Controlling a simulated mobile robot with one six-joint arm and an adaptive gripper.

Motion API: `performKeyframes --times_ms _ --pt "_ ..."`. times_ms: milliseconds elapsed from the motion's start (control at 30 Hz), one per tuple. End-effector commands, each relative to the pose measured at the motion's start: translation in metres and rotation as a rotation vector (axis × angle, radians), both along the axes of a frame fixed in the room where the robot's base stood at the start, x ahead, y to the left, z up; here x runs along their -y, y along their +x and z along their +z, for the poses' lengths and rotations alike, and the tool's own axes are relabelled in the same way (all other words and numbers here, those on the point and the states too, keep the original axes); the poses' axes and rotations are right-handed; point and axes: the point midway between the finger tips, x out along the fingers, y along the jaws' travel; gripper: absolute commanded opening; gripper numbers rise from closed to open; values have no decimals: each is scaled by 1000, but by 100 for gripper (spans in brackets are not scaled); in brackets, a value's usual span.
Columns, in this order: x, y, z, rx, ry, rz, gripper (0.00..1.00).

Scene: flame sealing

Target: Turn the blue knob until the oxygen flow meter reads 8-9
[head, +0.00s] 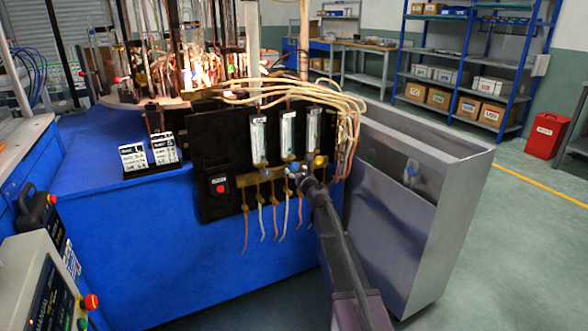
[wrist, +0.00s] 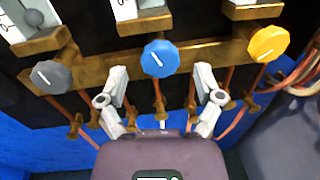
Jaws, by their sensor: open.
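The blue knob (wrist: 161,58) shows in the middle of the wrist view, with a white pointer line tilted to the upper left. It sits on a brass bar (wrist: 205,56) below a flow meter. My gripper (wrist: 160,90) is open, its two fingers apart to the left and right below the knob, not closed on it. In the head view three flow meters stand on the black panel, the middle flow meter (head: 287,134) among them. My gripper (head: 298,172) is at the panel below them and hides the knob there. I cannot read the flow meter scales.
A grey knob (wrist: 51,77) is left of the blue one and a yellow knob (wrist: 268,43) is right. Orange hoses hang below the bar. A red button (head: 220,188) is on the panel's left. A metal bin (head: 440,215) stands close on the right.

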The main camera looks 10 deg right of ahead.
Motion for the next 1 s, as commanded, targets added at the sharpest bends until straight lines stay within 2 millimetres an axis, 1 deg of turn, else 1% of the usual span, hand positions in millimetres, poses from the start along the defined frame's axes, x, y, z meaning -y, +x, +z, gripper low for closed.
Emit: performKeyframes --times_ms 33,200,333,600,633,667,700,767,800,867,900,1000 --pt "-1 8 0 0 0 0 84" --pt "-4 19 0 0 0 0 84" --pt "-5 22 0 0 0 0 84" --pt "-5 22 0 0 0 0 84" --pt "-5 22 0 0 0 0 82" --pt "-5 22 0 0 0 0 73" --pt "-5 22 0 0 0 0 61" --pt "-5 22 0 0 0 0 43" --pt "-5 22 0 0 0 0 31" --pt "-5 22 0 0 0 0 13" --pt "-5 22 0 0 0 0 2" --pt "-5 22 0 0 0 0 2"
